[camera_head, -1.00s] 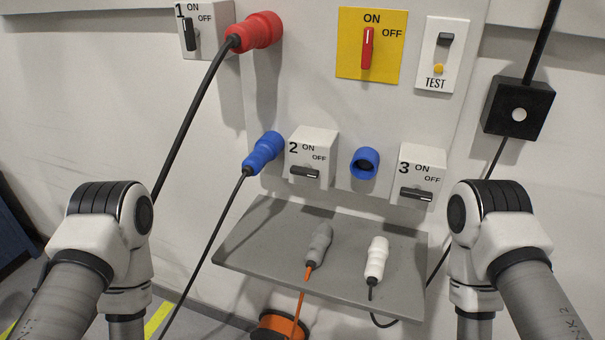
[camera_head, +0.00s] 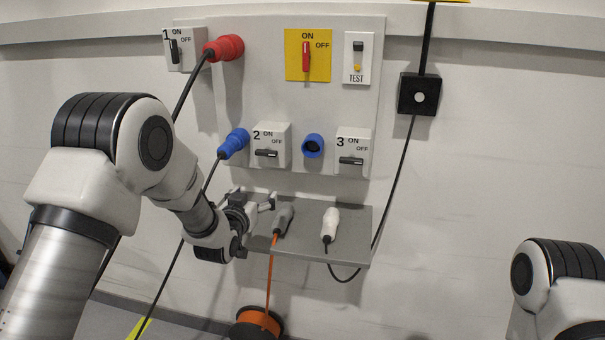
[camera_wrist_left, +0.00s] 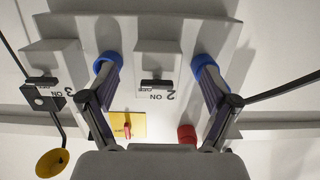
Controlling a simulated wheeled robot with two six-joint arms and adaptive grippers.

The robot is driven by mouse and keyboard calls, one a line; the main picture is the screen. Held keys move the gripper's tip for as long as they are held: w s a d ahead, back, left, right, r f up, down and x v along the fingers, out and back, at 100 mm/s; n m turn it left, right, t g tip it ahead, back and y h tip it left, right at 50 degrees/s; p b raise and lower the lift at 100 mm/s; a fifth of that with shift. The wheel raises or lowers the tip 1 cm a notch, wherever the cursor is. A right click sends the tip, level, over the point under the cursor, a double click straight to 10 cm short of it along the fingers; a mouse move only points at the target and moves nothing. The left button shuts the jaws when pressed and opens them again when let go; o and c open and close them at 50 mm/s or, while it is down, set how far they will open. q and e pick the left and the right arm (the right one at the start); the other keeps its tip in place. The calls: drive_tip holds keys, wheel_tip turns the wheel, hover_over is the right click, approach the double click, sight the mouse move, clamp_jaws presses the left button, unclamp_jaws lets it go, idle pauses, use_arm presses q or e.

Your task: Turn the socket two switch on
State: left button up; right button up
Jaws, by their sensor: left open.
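The socket two switch is a black lever (camera_head: 267,153) on the white box marked 2 (camera_head: 284,134). The lever lies level, pointing towards OFF; ON is printed above. My left gripper (camera_head: 256,199) is open and empty, below the box and near the grey shelf. In the left wrist view the picture is upside down; the box's lever (camera_wrist_left: 157,83) shows between the spread fingers, with clear space around it. A blue plug (camera_head: 234,143) with a black cable sits left of the box. My right arm is at the lower right, with its gripper out of view.
A grey shelf (camera_head: 345,246) below holds a grey connector (camera_head: 284,218) and a white connector (camera_head: 330,224). A blue socket (camera_head: 313,146) and box 3 (camera_head: 353,150) are to the right. A red plug (camera_head: 226,47) and a yellow-backed red switch (camera_head: 306,57) are above.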

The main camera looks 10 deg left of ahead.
use_arm(q)
drive_tip(key=t, duration=0.2)
approach(265, 152)
drive_tip(key=r, duration=0.1)
drive_tip(key=shift+g, duration=0.3)
drive_tip(key=w, duration=0.4)
drive_tip(key=shift+w+a+f+p, duration=0.1)
drive_tip(key=shift+f+p, duration=0.25)
drive_tip(key=shift+f, duration=0.05)
drive_tip(key=w, duration=0.1)
drive_tip(key=w+p, duration=0.1)
drive_tip(key=w, duration=0.1)
drive_tip(key=w+p, duration=0.1)
drive_tip(key=shift+w+d+r, duration=0.35)
drive_tip(key=shift+d, duration=0.05)
drive_tip(key=shift+w+a+f, duration=0.2)
drive_tip(key=shift+w+f, duration=0.2)
drive_tip(key=shift+w, duration=0.1)
drive_tip(key=shift+s+r, duration=0.15)
drive_tip(key=c, duration=1.1)
use_arm(e)
wheel_tip(265, 152, up, 2)
drive_tip(key=shift+w+r, duration=0.1)
